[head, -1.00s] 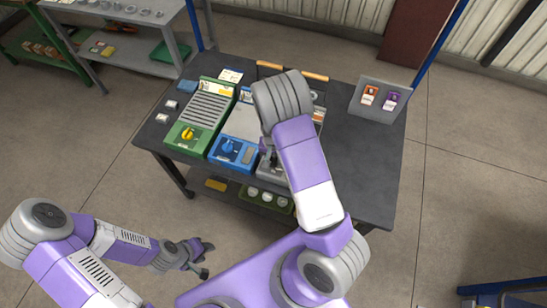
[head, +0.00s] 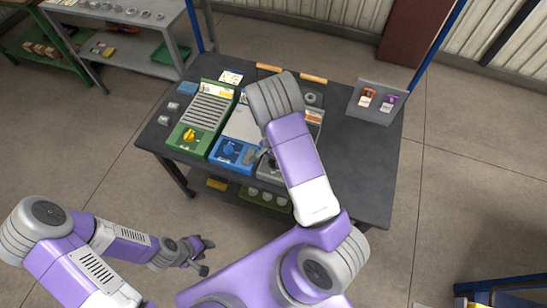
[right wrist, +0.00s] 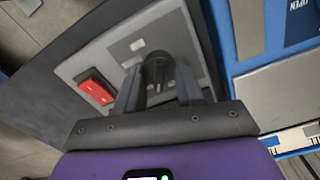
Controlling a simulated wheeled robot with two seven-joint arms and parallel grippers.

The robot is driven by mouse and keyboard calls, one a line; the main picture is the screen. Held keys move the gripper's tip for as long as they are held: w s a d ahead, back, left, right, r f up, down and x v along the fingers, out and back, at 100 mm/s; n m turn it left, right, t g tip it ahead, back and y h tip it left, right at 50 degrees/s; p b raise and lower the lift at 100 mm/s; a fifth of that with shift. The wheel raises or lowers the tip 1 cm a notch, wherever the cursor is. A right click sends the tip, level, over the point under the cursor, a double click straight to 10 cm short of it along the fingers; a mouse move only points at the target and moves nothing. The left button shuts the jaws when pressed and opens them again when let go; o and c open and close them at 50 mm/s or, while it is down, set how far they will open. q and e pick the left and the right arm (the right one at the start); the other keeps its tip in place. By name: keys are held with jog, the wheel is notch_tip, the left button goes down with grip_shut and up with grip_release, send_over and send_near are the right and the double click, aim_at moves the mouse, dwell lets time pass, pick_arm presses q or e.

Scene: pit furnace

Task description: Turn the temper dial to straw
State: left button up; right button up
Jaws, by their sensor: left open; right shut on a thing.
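The grey panel (head: 270,176) on the dark table is largely covered by my right arm in the head view. In the right wrist view, the grey panel (right wrist: 82,66) carries a dark round dial (right wrist: 157,72) and a red switch (right wrist: 97,88). My right gripper (right wrist: 157,84) is shut on this dial, one finger on each side. Its markings are too small or too covered to read, so I cannot tell its setting. My left gripper (head: 207,256) is open and empty, low in front of the table and away from the panels.
Left of the grey panel stand a blue panel (head: 222,158) with a blue dial and a green panel (head: 178,140) with a yellow dial. A grey stand (head: 364,112) with two tags is at the table's right.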

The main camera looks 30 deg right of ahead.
jog(key=shift+m, duration=0.6)
jog(key=shift+m+p, duration=0.3)
jog(key=o, duration=1)
jog(key=shift+o, duration=0.2)
notch_tip(320, 180, up, 8)
jog(key=shift+f+p, duration=0.15)
jog(key=shift+p, duration=0.75)
